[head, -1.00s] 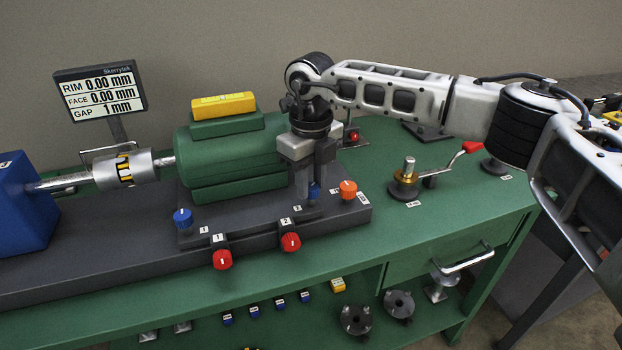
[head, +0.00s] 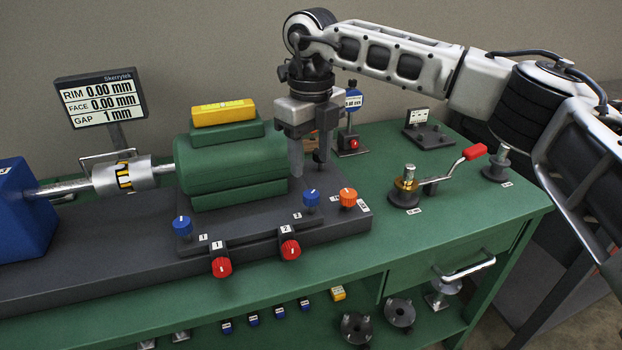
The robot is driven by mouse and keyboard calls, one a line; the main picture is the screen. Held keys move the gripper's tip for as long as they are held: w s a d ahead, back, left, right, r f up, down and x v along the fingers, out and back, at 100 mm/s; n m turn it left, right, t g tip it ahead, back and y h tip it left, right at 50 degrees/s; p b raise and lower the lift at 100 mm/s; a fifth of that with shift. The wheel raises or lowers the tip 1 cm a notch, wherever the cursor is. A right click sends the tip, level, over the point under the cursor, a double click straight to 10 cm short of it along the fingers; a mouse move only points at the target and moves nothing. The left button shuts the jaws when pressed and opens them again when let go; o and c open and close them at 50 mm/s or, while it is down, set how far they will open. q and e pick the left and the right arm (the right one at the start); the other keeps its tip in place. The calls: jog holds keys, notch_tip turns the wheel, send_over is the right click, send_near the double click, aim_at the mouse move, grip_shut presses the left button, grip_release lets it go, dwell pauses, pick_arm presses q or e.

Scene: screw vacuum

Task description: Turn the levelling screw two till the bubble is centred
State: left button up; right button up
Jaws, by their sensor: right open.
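A yellow level (head: 223,112) sits on top of the green machine; its bubble is too small to read. Two blue knobs stand on the dark base, one at the left (head: 182,226) and one at the right (head: 312,197). Two red knobs face the front edge, left (head: 221,267) and right (head: 290,249), beside small number tags. I cannot tell for certain which knob is screw two. My right gripper (head: 308,167) points down, open and empty, just above and behind the right blue knob, apart from it. My left gripper is not in view.
An orange knob (head: 348,197) stands right of the right blue knob. A crank with a red handle (head: 474,152) stands farther right on the green bench (head: 400,240). A display (head: 101,98) reads rim 0.00, face 0.00, gap 1 mm.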

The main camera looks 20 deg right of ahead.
notch_tip(320, 180, up, 9)
dwell(0.5)
